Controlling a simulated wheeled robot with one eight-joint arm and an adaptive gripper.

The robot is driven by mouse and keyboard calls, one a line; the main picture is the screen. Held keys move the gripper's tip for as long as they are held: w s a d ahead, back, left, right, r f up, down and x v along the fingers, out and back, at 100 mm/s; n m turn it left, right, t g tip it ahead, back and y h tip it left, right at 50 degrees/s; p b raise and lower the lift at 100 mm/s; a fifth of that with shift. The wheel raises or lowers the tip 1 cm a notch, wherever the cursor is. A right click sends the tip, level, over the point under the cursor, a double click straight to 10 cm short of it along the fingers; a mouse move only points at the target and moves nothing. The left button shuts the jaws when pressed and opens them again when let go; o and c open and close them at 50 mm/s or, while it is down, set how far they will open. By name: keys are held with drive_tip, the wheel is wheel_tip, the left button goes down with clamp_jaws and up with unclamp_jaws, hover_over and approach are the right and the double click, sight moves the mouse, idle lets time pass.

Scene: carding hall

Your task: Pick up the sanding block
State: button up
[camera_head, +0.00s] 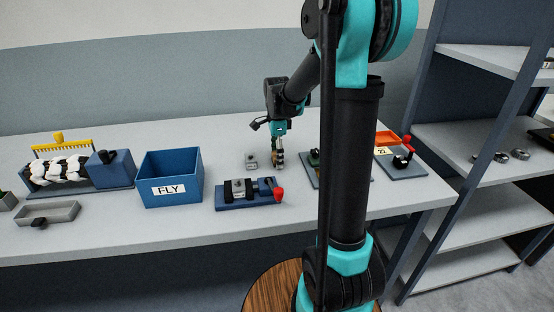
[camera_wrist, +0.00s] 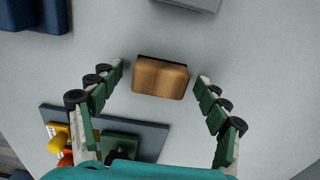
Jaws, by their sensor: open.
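The sanding block, a brown wood-coloured block with a dark edge (camera_wrist: 160,80), lies on the grey worktop in the middle of the wrist view. My gripper (camera_wrist: 160,73) is open, with one finger on each side of the block and a visible gap to it on both sides. In the head view my gripper (camera_head: 279,158) points down low over the worktop. There the block is mostly hidden by the fingers, and its height below them is hard to judge.
A small grey metal piece (camera_head: 251,162) stands left of my gripper. A blue fixture with a red knob (camera_head: 249,194) is in front, and a blue FLY bin (camera_head: 171,178) farther left. A dark board with coloured knobs (camera_wrist: 152,137) lies close to the block.

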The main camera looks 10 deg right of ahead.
drive_tip(key=c, duration=1.2)
drive_tip(key=shift+c, duration=0.2)
wheel_tip(320, 180, up, 20)
